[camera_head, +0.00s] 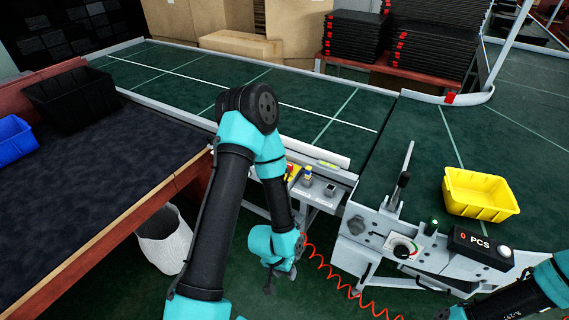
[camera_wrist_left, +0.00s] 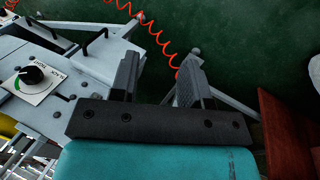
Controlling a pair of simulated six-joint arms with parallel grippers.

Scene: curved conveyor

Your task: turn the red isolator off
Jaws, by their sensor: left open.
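A small red and yellow part (camera_head: 292,172), which looks like the red isolator, sits on the grey control ledge at the conveyor edge. My left arm partly covers it, and its handle position is too small to tell. My left gripper (camera_head: 273,284) hangs below and in front of that ledge, pointing down and apart from the part. In the left wrist view the left gripper (camera_wrist_left: 160,72) is open, with nothing between its fingers. The isolator does not show in that view.
A dial (camera_head: 404,250), a lever (camera_head: 399,188) and a yellow bin (camera_head: 480,194) stand to the right. A red coiled hose (camera_head: 322,268) hangs near my left gripper. A white bin (camera_head: 165,240) stands left.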

